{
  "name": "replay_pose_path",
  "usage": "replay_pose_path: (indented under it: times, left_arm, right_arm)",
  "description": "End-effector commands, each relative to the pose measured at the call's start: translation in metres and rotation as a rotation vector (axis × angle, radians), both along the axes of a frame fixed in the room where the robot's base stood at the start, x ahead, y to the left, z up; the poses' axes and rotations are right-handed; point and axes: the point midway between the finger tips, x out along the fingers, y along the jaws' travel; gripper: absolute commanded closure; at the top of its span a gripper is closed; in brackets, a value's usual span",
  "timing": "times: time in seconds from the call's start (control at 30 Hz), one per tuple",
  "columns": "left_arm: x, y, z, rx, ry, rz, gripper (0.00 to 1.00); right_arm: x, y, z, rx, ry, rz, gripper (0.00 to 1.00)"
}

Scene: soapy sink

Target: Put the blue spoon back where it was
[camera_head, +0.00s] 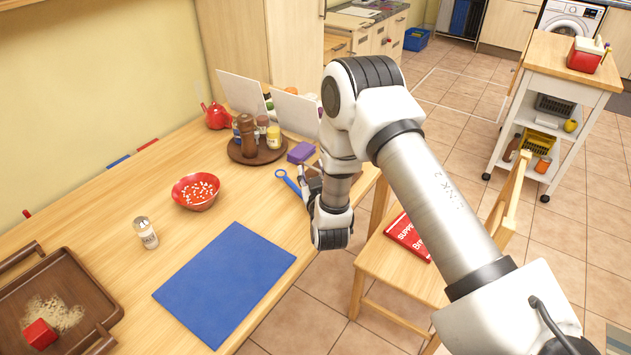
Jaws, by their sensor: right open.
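The blue spoon (291,184) is at the far right part of the wooden table (110,210), near its right edge. Its round, ring-like end points left and away from me, and its other end runs toward my right gripper (308,182). My right gripper is open beside that end, partly hidden behind my own wrist. I cannot tell whether the fingers touch the spoon. My left gripper is out of view.
A purple block (301,152) and a round brown tray (257,155) with several jars stand behind the spoon. A red bowl (195,205), a shaker (146,233), a blue mat (225,284) and a brown tray (100,290) are nearer. A wooden chair (385,268) stands right of the table.

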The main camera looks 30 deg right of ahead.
Motion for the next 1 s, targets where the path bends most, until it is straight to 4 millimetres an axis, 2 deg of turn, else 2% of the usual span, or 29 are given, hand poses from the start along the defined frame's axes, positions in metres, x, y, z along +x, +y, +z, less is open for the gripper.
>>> replay_pose_path:
  times: [0.13, 0.4, 0.57, 0.67, 0.77, 0.8, 0.87, 0.9, 1.0]
  left_arm:
    - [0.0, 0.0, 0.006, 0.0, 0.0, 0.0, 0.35]
    - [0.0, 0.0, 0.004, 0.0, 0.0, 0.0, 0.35]
    - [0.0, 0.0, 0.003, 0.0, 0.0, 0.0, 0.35]
    - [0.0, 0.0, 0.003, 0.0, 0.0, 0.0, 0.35]
    - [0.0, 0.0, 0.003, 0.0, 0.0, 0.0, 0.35]
    - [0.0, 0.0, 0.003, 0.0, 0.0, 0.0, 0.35]
    - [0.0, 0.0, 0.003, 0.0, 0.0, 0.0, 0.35]
    - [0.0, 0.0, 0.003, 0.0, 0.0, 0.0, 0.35]
    - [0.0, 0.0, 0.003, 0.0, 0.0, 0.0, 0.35]
  right_arm:
    - [-0.027, 0.013, 0.001, -0.001, 0.008, 0.004, 0.57]
    - [-0.089, 0.039, 0.002, -0.001, 0.008, 0.004, 0.57]
    - [-0.107, 0.046, 0.0, 0.005, 0.017, 0.005, 0.57]
    - [-0.117, 0.051, -0.028, 0.062, 0.127, 0.018, 0.57]
    - [-0.146, 0.065, -0.09, 0.18, 0.381, 0.05, 0.57]
    - [-0.166, 0.073, -0.118, 0.236, 0.51, 0.063, 0.57]
    - [-0.205, 0.087, -0.157, 0.316, 0.717, 0.079, 0.57]
    - [-0.234, 0.097, -0.178, 0.364, 0.853, 0.088, 0.57]
    - [-0.305, 0.116, -0.209, 0.456, 1.153, 0.1, 0.57]
